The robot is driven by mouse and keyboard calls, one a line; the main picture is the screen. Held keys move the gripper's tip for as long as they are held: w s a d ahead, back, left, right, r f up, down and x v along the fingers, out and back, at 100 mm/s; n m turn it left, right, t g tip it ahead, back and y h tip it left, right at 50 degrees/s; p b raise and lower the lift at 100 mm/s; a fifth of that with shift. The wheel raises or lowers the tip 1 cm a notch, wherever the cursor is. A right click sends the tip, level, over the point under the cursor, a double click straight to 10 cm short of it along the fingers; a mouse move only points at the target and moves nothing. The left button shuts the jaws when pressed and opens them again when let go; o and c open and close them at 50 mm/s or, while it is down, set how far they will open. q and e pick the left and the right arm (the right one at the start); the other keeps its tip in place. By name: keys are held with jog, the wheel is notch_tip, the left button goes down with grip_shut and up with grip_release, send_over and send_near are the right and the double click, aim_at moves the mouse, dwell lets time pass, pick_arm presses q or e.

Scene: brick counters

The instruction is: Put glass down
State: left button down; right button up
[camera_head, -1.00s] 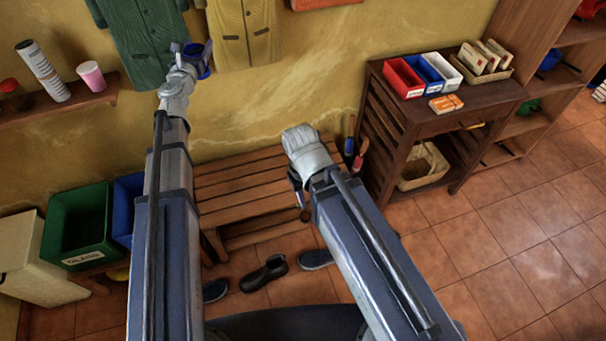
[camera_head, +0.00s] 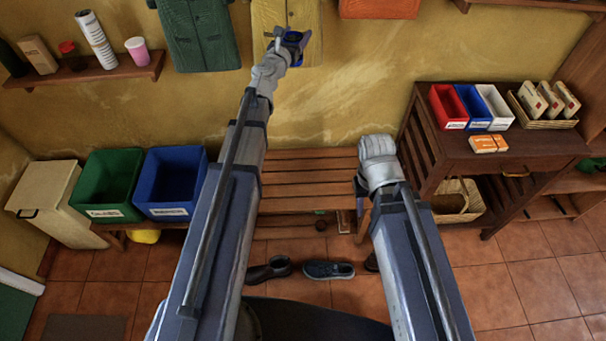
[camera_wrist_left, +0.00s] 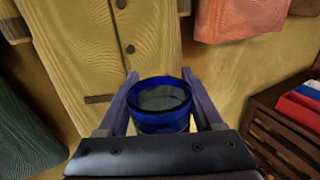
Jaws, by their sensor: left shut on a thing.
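A blue glass (camera_head: 292,42) is held by my left gripper (camera_head: 290,37) in front of the yellow coat, high above the slatted bench. In the left wrist view, the glass (camera_wrist_left: 160,122) sits between the two fingers of my left gripper (camera_wrist_left: 160,82). Its dark blue rim faces the camera, its inside looks empty, and its lower part is hidden by the gripper body. My right gripper (camera_head: 362,192) hangs low by the right end of the bench. Its fingers are mostly hidden behind its wrist, and nothing shows in them.
The slatted bench (camera_head: 310,180) is bare on top, with shoes below. Left stand a green bin (camera_head: 107,185), a blue bin (camera_head: 170,185) and a cream bin (camera_head: 55,203). A wall shelf (camera_head: 85,75) holds a pink cup (camera_head: 137,50). A wooden counter (camera_head: 470,150) with small boxes stands right.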

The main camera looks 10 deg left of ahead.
pick_arm(q)
jog(key=shift+s+a+f+b, duration=0.1)
jog(key=shift+f+b, duration=0.45)
jog(key=b, duration=4.9)
send_over(296, 178)
notch_tip(296, 178, down, 49)
notch_tip(296, 178, down, 6)
jog(key=b, duration=0.6)
jog(key=shift+w+f, duration=0.15)
jog(key=shift+w, duration=0.05)
notch_tip(296, 178, down, 4)
jog(key=b, duration=0.4)
jog(key=shift+c, duration=0.2)
grip_release()
